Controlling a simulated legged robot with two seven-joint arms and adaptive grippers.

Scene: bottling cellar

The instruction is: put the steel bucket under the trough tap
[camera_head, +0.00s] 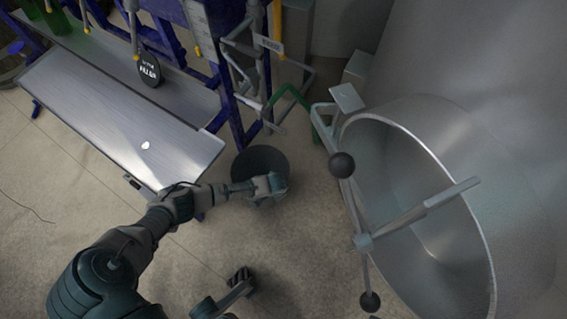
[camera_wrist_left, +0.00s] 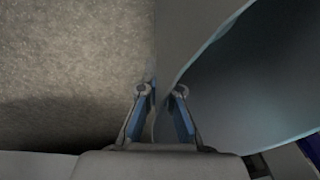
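The steel bucket (camera_head: 250,160) stands on the floor beside the right end of a long steel trough (camera_head: 115,120). It looks dark grey and open at the top. A small dark fitting (camera_head: 133,183) sits on the trough's front edge; I cannot tell if it is the tap. My left gripper (camera_head: 272,187) is at the bucket's near rim. In the left wrist view its fingers (camera_wrist_left: 161,92) stand apart on either side of the bucket's wall (camera_wrist_left: 225,70), with a gap showing between them. My right gripper (camera_head: 242,279) is low at the bottom, away from the bucket; its finger opening is unclear.
A big round steel vessel (camera_head: 480,200) with its door frame and dark knobs (camera_head: 342,165) fills the right. A blue frame (camera_head: 238,125) with yellow-tipped spouts stands behind the trough. Bare floor (camera_head: 300,260) lies in front of the bucket.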

